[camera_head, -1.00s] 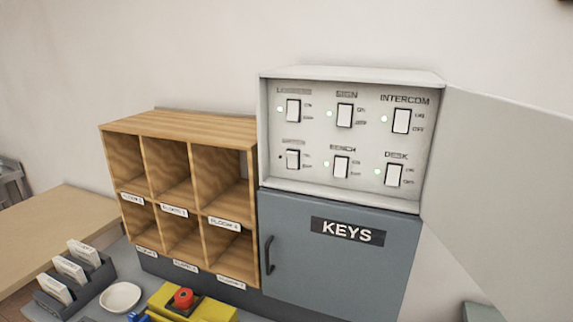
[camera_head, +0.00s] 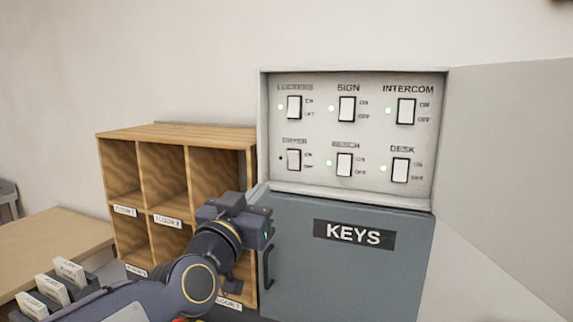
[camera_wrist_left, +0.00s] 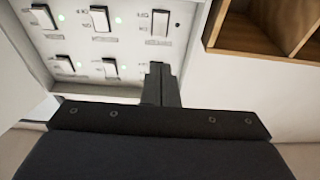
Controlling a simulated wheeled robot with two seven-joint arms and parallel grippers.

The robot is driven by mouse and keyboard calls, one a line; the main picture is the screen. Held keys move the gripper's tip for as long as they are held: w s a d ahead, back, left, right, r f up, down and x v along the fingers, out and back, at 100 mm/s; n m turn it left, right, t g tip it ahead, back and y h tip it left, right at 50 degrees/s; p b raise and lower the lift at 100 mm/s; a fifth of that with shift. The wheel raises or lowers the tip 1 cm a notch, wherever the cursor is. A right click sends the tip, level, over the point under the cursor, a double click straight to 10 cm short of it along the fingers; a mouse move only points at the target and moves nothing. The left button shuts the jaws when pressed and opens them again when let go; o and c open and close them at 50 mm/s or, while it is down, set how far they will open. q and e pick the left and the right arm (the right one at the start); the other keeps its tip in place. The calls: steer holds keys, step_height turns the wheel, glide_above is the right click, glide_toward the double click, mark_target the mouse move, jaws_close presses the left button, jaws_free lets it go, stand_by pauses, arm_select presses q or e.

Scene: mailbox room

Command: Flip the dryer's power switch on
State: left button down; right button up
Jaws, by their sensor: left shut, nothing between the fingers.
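The dryer switch (camera_head: 293,160) is a white rocker at the lower left of the open switch panel (camera_head: 320,186). The small lamp beside it is dark, while the lamps by the other switches glow green. The dryer switch also shows in the left wrist view (camera_wrist_left: 160,22), upside down at the top. My left gripper (camera_wrist_left: 160,72) is shut and empty, its fingertips apart from the panel, pointing toward its dryer-side edge. In the head view my left gripper is below and left of the dryer switch. My right gripper is not in view.
Other switches, including the bench switch (camera_head: 344,164) and lockers switch (camera_head: 294,107), sit close by. The panel's door (camera_head: 510,170) stands open at right. A grey keys cabinet (camera_head: 350,275) is below, and wooden pigeonholes (camera_head: 175,133) are at left.

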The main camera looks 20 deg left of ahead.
mark_target(291, 155)
arm_select(q)
steer(key=p+x, duration=0.3)
steer(key=x, duration=1.1)
steer(key=shift+p, duration=0.35)
steer(key=p, duration=0.2)
steer(key=r+p, duration=0.1)
steer(key=shift+w+r+g+p, duration=0.1)
steer(key=shift+w+g+p, duration=0.15)
steer(key=shift+g+p, duration=0.1)
steer(key=shift+f+b, duration=0.55)
steer(key=shift+b, duration=0.1)
steer(key=shift+s+a, duration=0.1)
